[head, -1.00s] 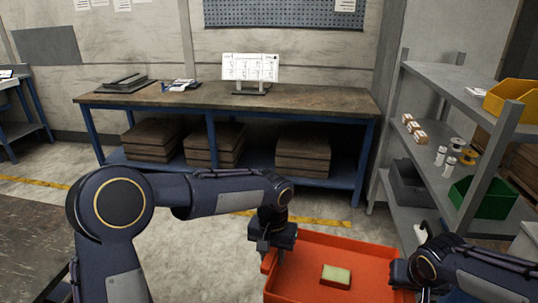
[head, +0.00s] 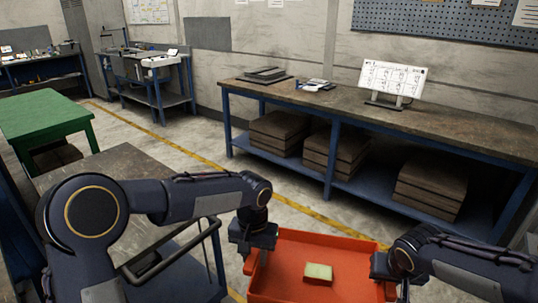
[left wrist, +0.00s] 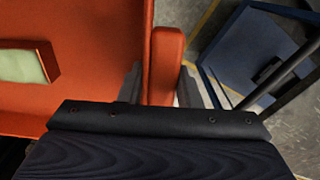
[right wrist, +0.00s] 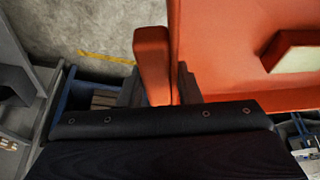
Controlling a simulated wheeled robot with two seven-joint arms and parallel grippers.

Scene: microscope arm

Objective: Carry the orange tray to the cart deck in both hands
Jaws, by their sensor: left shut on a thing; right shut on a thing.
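The orange tray (head: 335,282) is held level in front of me, with a small pale green and orange block (head: 318,272) lying in it. My left gripper (head: 251,250) is shut on the tray's left side handle, which also shows in the left wrist view (left wrist: 165,65). My right gripper (head: 388,280) is shut on the right side handle, seen in the right wrist view (right wrist: 153,65).
A long blue-framed workbench (head: 440,130) with a sign and stacked boards runs along the back right. A green table (head: 45,115) stands at far left, beyond the cart. A smaller bench (head: 150,75) is at the back. Open floor with a yellow line lies between.

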